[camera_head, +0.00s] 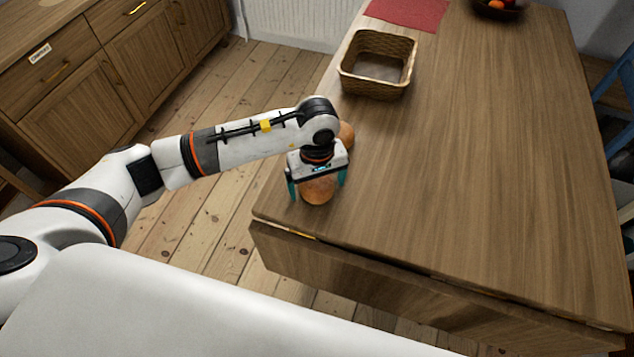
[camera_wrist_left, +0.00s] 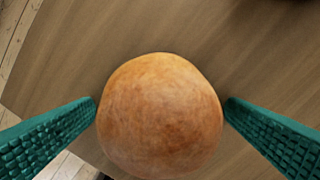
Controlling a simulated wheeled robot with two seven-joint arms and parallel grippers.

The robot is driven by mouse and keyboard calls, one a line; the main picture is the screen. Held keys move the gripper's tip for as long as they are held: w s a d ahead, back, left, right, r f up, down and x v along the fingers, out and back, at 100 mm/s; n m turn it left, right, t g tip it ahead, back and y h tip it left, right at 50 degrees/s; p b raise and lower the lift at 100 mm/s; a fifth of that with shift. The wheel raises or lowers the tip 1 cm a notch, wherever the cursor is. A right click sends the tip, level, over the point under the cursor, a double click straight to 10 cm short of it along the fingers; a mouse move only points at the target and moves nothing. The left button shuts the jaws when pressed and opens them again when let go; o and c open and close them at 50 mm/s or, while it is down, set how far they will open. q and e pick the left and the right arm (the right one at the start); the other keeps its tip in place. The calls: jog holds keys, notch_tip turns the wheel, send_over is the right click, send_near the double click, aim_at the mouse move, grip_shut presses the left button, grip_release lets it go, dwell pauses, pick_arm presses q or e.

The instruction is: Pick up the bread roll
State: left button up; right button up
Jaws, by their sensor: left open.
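A round, golden-brown bread roll (camera_head: 318,190) lies on the wooden table near its left front corner. It fills the middle of the left wrist view (camera_wrist_left: 160,115). My left gripper (camera_head: 317,188) is open and points down over the roll, with one teal finger on each side of it. In the left wrist view the fingertips come close to the roll's sides; I cannot tell whether they touch. A second brown, rounded thing (camera_head: 346,134), likely another roll, shows partly behind my left wrist. My right gripper is not in view.
The wooden table (camera_head: 480,150) is mostly bare to the right. A wicker basket (camera_head: 378,88) stands farther back on its left side. A red cloth (camera_head: 408,12) and a fruit bowl (camera_head: 497,10) lie at the far end. Wooden cabinets (camera_head: 110,80) stand at the left.

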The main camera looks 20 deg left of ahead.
pick_arm(q)
jog(key=c, duration=1)
jog(key=shift+c, duration=0.2)
